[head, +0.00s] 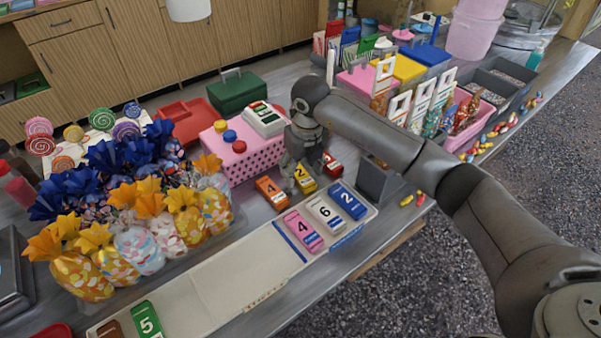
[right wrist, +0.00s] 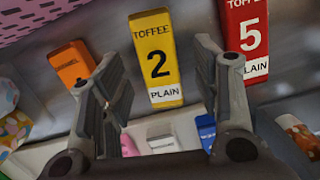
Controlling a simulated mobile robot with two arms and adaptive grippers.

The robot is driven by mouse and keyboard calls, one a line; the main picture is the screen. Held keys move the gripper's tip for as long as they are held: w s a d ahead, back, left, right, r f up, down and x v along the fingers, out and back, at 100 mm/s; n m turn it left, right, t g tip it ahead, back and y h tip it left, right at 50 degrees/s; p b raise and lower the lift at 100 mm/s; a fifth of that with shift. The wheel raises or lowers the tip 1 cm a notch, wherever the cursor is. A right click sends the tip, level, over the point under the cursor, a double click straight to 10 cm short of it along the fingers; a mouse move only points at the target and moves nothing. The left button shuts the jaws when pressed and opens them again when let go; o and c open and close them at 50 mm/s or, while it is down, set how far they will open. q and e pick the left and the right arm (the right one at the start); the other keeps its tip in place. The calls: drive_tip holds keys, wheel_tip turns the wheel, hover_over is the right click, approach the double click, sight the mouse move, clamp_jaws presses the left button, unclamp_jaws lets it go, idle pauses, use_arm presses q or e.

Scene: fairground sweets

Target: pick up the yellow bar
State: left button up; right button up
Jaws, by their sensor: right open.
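The yellow bar (head: 305,178) lies on the metal counter between an orange bar (head: 271,193) and a red bar (head: 331,164). In the right wrist view the yellow bar (right wrist: 156,58) reads "TOFFEE 2 PLAIN" and lies between and beyond my two fingers. My right gripper (head: 294,184) is open and empty, just beside and over the yellow bar in the head view; it also shows in the right wrist view (right wrist: 165,85). The fingers do not visibly touch the bar. My left gripper is not in view.
A white tray (head: 215,285) in front holds pink (head: 303,230), white (head: 325,213), blue (head: 347,201) and green (head: 147,321) bars. A pink dotted box (head: 243,162) stands behind the orange bar. A grey bin (head: 378,181) stands right of the red bar.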

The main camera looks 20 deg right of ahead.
drive_tip(key=shift+w+a+f, duration=0.1)
drive_tip(key=shift+w+f, duration=0.05)
drive_tip(key=shift+f, duration=0.5)
drive_tip(key=c, duration=1.1)
